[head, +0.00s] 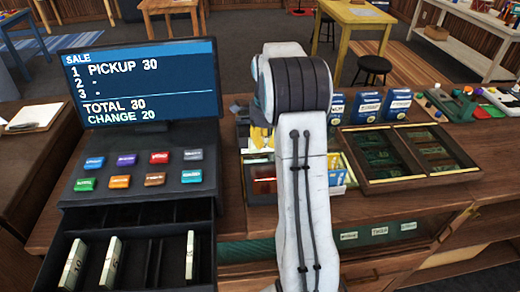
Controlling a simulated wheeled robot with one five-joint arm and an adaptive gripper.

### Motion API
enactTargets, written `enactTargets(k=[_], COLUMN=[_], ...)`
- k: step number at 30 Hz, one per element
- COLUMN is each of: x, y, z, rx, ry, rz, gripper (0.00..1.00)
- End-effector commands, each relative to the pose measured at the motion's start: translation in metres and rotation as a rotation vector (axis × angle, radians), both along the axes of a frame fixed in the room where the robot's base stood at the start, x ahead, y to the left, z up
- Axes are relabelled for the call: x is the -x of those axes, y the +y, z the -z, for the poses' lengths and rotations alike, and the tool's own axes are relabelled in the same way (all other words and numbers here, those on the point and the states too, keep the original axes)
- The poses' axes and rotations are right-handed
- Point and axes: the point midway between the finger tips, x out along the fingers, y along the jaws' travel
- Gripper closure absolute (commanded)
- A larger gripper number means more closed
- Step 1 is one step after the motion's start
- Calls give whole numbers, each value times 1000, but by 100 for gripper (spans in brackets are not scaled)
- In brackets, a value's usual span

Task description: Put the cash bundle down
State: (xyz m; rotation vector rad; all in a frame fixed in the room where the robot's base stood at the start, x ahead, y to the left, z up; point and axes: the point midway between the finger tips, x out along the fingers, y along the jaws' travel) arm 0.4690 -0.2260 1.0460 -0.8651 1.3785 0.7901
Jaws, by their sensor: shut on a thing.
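My gripper (261,137) is mostly hidden behind my white and dark grey arm; only a yellow part shows at the arm's left side, over the counter to the right of the register. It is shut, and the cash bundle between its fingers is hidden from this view. Other pale bundles stand upright in the open cash drawer (155,286): one at its left (75,264), one beside it (110,264), and one at its right (190,256). Some drawer slots between them look empty.
The register screen (140,85) reads pickup 30, total 30, change 20; coloured buttons sit below it. Right of my arm are a divided wooden tray (409,180) and blue boxes (368,108). A clipboard (33,117) lies left. A yellow table (357,14) and stool (374,66) stand behind.

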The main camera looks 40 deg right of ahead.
Motion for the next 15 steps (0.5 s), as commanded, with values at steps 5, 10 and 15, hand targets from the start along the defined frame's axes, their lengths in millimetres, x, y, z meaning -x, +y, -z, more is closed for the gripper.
enactTargets(k=[5,10,15], x=[-8,-10,-9], y=[11,13,14], z=[8,13,32], rx=[-1,-2,-3], ry=[-2,-1,1], rz=[0,1,1], gripper=[100,100,100])
